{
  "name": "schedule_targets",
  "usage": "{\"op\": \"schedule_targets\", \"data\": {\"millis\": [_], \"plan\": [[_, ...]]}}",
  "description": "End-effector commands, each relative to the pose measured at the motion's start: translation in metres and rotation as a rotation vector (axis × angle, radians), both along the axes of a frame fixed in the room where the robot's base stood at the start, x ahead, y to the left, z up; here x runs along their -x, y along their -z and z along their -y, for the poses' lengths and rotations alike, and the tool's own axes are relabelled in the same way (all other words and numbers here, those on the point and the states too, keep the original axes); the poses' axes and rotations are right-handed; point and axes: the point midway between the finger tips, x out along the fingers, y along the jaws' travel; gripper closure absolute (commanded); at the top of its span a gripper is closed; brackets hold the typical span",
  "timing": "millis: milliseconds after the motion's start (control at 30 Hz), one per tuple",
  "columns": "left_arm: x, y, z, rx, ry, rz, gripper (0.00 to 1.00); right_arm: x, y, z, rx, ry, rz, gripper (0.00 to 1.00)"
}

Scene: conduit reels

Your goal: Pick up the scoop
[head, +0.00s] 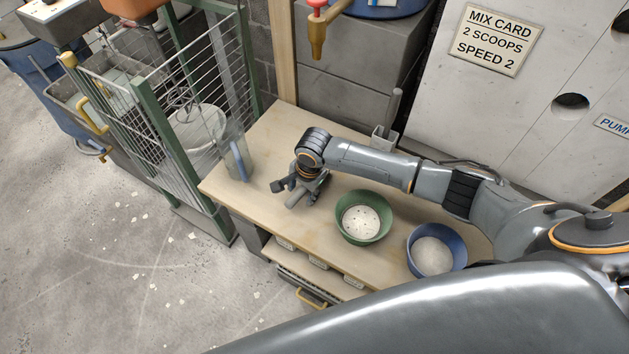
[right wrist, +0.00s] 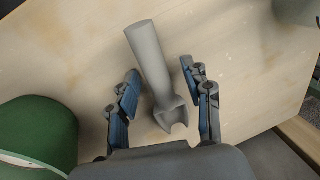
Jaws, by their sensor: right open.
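The scoop (right wrist: 152,62) is plain light grey, with a round handle and a hollow, open-ended head (right wrist: 172,116). It lies on the wooden table in the right wrist view, between the spread fingers of my right gripper (right wrist: 160,72). The fingers are apart on either side, with a visible gap to the scoop. In the head view my right gripper (head: 297,186) is low over the table, and part of the scoop (head: 296,199) shows beneath it. My left gripper is not in view.
A green bowl (head: 343,228) and a blue bowl (head: 412,258), both holding white powder, stand right of the gripper on the table (head: 262,135). A clear jug (head: 238,160) with a blue handle stands to the left. A wire-sided rack (head: 228,60) borders the table's left side.

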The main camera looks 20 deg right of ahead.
Motion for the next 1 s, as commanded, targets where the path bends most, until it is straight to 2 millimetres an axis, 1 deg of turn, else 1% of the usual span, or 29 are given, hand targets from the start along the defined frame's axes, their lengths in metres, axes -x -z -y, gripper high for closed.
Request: {"op": "schedule_targets", "data": {"millis": [100, 267, 300, 333, 367, 667, 767, 867, 1000], "plan": [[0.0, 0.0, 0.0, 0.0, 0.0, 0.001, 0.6, 0.0, -0.001, 0.0, -0.001, 0.0, 0.001, 0.5], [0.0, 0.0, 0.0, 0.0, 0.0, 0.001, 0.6, 0.0, -0.001, 0.0, 0.0, -0.001, 0.001, 0.83], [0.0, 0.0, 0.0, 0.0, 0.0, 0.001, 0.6, 0.0, -0.001, 0.0, 0.0, -0.001, 0.001, 0.91], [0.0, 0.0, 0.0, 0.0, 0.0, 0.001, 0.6, 0.0, -0.001, 0.0, 0.0, -0.001, 0.001, 0.97], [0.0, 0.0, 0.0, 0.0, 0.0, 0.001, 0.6, 0.0, -0.001, 0.0, 0.0, -0.001, 0.001, 1.0], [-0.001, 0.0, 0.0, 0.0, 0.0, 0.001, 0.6, 0.0, -0.002, 0.0, 0.0, -0.001, 0.001, 1.0], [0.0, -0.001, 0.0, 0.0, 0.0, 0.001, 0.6, -0.001, -0.006, -0.001, -0.002, -0.001, 0.001, 1.0], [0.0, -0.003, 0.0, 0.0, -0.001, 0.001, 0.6, -0.001, -0.015, -0.001, -0.002, -0.001, 0.001, 1.0], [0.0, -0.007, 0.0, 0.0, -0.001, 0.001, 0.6, 0.0, -0.037, -0.001, -0.003, -0.002, 0.003, 1.0]]}}
